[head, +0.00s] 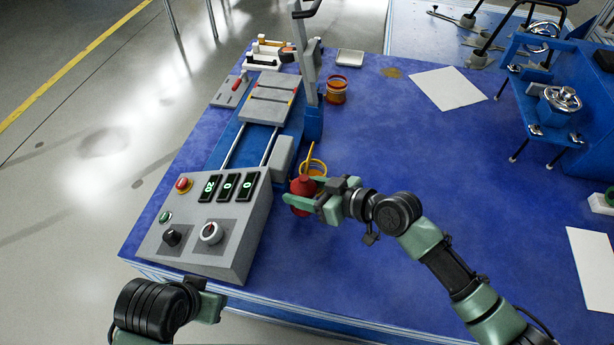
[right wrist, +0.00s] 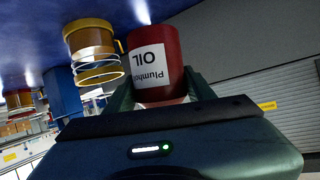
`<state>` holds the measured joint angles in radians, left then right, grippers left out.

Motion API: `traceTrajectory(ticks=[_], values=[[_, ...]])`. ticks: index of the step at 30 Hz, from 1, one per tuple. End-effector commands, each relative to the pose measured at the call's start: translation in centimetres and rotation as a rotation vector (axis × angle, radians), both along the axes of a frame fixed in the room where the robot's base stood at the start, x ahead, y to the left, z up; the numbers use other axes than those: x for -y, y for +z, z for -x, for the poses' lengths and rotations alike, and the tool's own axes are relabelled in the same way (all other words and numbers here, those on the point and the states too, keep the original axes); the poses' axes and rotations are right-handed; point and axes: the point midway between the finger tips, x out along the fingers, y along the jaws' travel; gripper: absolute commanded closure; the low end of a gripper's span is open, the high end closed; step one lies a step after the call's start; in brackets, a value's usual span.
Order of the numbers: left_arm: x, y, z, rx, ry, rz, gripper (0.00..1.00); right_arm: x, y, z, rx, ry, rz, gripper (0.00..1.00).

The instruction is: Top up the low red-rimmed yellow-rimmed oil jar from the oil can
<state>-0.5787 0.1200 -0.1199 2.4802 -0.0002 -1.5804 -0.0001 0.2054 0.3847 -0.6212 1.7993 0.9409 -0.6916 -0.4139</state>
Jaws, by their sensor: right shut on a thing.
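The red oil can (head: 301,187) with a thin yellow spout is between the fingers of my right gripper (head: 316,195), which is shut on it. The can looks roughly upright, close to the table's near-left part. In the right wrist view the can (right wrist: 155,55) shows a white OIL label, upside down. A yellow-rimmed amber jar (head: 317,168) stands just behind the can; in the right wrist view this jar (right wrist: 92,45) is beside it. A second orange jar (head: 336,91) with a reddish rim stands farther back. My left gripper (head: 208,303) is at the lower left, its fingers unclear.
A grey control box (head: 236,245) with a display and knobs stands left of the can. A blue and grey test rig (head: 313,120) rises behind it. Blue apparatus with handwheels (head: 562,98) is at the right. The blue tabletop (head: 430,170) is clear between.

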Motion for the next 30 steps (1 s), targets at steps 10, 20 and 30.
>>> traceTrajectory(ticks=[10,20,30], values=[[0.0,0.1,0.1,-0.002,0.0,0.0,0.64,0.0,0.3,0.0,0.004,-0.001,-0.002,1.0],[0.0,0.7,0.1,-0.002,0.0,0.001,0.64,-0.1,-1.1,0.6,-0.118,0.0,-0.027,1.0],[0.0,2.1,0.1,-0.003,0.0,0.0,0.64,-0.3,-1.8,1.4,-0.358,-0.001,-0.081,1.0]])
